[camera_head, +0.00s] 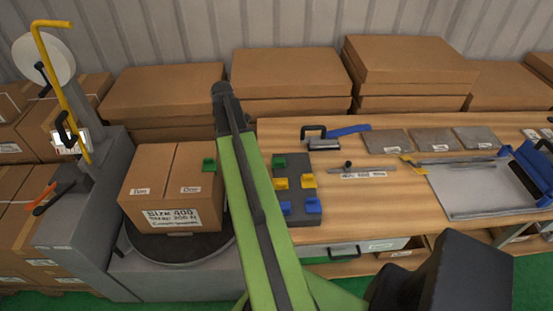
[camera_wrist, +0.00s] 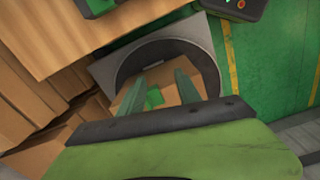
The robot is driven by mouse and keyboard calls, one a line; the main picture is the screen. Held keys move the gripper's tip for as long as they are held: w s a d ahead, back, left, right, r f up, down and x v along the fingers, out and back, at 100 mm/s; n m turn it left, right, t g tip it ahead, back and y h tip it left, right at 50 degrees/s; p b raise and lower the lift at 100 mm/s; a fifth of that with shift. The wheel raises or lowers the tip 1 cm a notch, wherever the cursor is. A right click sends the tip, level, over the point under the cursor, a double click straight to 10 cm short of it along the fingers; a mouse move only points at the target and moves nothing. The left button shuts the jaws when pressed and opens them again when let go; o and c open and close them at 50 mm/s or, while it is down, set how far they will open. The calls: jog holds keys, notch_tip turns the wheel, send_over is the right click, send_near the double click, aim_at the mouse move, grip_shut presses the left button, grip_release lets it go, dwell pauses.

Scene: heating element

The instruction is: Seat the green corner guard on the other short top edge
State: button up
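The carton (camera_head: 165,180) sits on the dark round turntable (camera_head: 140,255) at the left in the head view. A green corner guard (camera_head: 208,164) shows at the carton's right top edge, close beside my arm. Another green corner guard (camera_head: 279,161) is on the dark holder (camera_head: 303,218) on the bench. In the wrist view my gripper (camera_wrist: 157,80) points down over the carton (camera_wrist: 183,92), its two fingers spread apart. A green guard (camera_wrist: 153,98) shows between the fingers, with gaps on both sides. My gripper is hidden in the head view.
The holder also carries yellow guards (camera_head: 281,183) and blue guards (camera_head: 285,208). A grey column with a yellow hooked bar (camera_head: 70,90) stands left of the carton. Tools and grey plates (camera_head: 385,142) lie on the bench. Stacked flat cartons (camera_head: 290,75) line the back.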

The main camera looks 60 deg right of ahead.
notch_tip(320, 180, up, 2)
jog(key=n+p, duration=0.1)
jog(key=n, duration=0.1)
send_over(278, 161)
notch_tip(278, 161, down, 18)
jog(key=b, duration=1.7)
jog(key=shift+s+r, duration=0.1)
jog(key=shift+r, duration=0.3)
jog(key=shift+c, duration=0.3)
grip_shut()
